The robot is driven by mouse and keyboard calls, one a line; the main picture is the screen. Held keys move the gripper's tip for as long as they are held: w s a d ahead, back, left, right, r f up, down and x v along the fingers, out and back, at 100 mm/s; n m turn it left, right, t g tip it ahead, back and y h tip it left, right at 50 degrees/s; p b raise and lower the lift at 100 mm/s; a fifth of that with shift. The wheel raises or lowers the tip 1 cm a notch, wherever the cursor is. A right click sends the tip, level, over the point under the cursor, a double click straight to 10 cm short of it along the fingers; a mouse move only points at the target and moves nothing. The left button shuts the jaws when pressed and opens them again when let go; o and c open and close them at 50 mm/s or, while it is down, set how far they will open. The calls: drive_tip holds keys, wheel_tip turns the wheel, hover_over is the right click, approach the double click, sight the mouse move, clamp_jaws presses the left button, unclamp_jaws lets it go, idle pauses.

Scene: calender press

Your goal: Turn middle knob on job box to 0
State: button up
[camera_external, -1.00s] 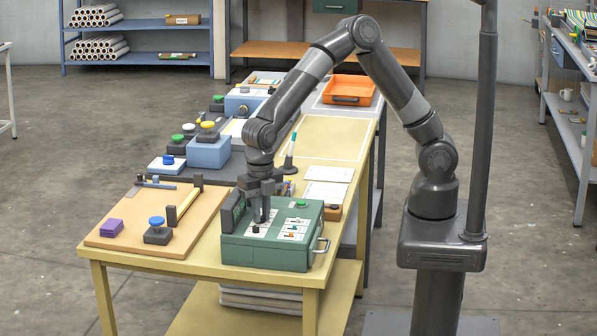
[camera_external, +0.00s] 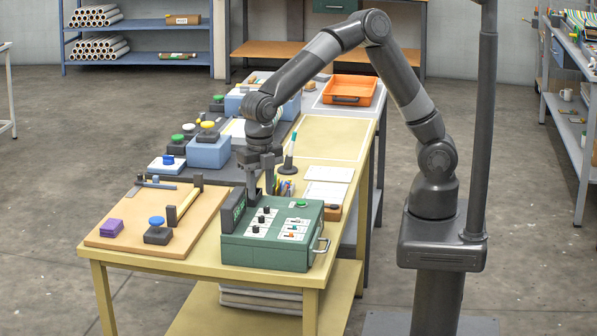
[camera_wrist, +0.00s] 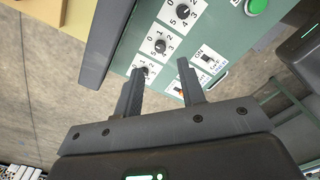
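The green job box (camera_external: 265,254) sits at the near end of the yellow table. Three black knobs stand in a row on its top, each on a white numbered card. The middle knob (camera_external: 261,218) also shows in the wrist view (camera_wrist: 160,45), on a card with numbers around it; I cannot tell surely which number it points to. The far knob (camera_wrist: 183,11) and near knob (camera_wrist: 145,70) flank it. My gripper (camera_external: 262,196) is open and empty, above the box's back part. In the wrist view my fingertips (camera_wrist: 160,62) are apart, with the middle knob just past the gap.
A dark display panel (camera_external: 233,210) stands upright along the box's left side. Switches and a green button (camera_external: 301,204) lie right of the knobs. A wooden board (camera_external: 128,238) with a blue-topped button is at left.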

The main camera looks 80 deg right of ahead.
drive_tip(key=shift+r, duration=2)
drive_tip(key=shift+d, duration=0.1)
drive_tip(key=s+d+r+m+t, duration=0.1)
drive_tip(key=s+d+r+m, duration=0.15)
drive_tip(key=d+m, duration=0.35)
drive_tip(key=s+d+r+m+t+h, duration=0.1)
drive_tip(key=s+d+r+m, duration=0.15)
drive_tip(key=d, duration=0.55)
drive_tip(key=s+d+r+m+t, duration=0.1)
drive_tip(key=s+d+r+m, duration=0.15)
drive_tip(key=d+m, duration=0.4)
drive_tip(key=s+d+m+t+y, duration=0.1)
drive_tip(key=s+d+m+t, duration=0.1)
drive_tip(key=s+d+m, duration=1)
drive_tip(key=shift+d+t, duration=0.3)
drive_tip(key=shift+d, duration=0.2)
